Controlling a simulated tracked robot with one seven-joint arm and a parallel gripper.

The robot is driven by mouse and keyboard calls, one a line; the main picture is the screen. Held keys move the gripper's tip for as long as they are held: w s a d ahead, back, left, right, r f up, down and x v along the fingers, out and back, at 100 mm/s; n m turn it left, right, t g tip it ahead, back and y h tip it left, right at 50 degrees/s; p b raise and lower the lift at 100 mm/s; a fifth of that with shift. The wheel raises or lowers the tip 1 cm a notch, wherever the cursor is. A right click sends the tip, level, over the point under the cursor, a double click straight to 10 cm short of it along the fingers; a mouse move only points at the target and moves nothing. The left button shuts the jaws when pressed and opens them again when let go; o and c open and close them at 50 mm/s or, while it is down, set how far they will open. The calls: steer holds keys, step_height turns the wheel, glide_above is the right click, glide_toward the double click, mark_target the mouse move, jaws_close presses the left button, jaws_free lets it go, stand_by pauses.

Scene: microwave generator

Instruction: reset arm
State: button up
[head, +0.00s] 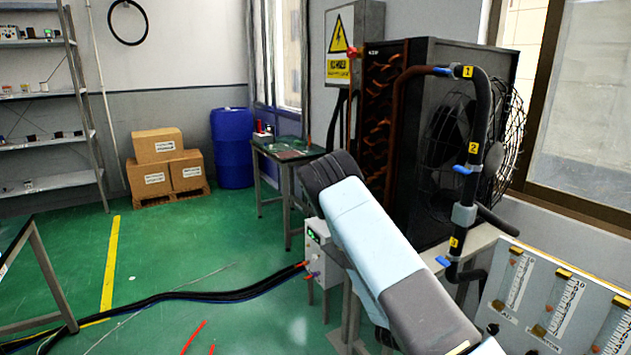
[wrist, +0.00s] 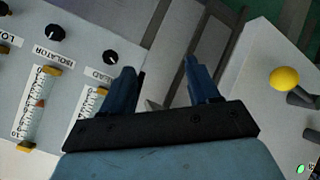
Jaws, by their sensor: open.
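In the wrist view my gripper (wrist: 160,80) is open. Its two blue fingers are spread apart with nothing between them. A panel with dark knobs and gauge tubes (wrist: 68,98) lies to the left of the fingers, and a pale box with a yellow knob (wrist: 285,78) lies to the right. In the head view my light blue and dark grey arm slants from the centre to the bottom right. I cannot make out the gripper's fingers there.
A fan unit (head: 440,140) with a pipe and blue valve handles stands behind my arm. The gauge panel (head: 560,305) is at the lower right. Black hoses (head: 190,296) cross the green floor. Cardboard boxes (head: 165,165) and a blue barrel (head: 231,150) stand at the back.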

steer(key=a+r+y, duration=0.3)
steer(key=a+r, duration=0.2)
steer(key=r, duration=0.5)
steer(key=a+r+y, duration=0.4)
steer(key=a+r, duration=0.1)
steer(key=r, duration=0.4)
steer(key=a+r+y, duration=0.3)
steer(key=a+r, duration=0.2)
steer(key=r, duration=0.5)
steer(key=s+r+n+y, duration=0.2)
steer(key=s+r+n, duration=0.1)
steer(key=s+r, duration=0.9)
steer(key=s+d+r+n+h, duration=0.1)
steer(key=s+d+r+h, duration=0.1)
steer(key=s+r, duration=0.7)
steer(key=s, duration=0.3)
steer(key=shift+s+d+r+n+t, duration=0.2)
steer(key=shift+s+d+n+t, duration=0.1)
steer(key=shift+s+d, duration=0.1)
steer(key=shift+c, duration=0.2)
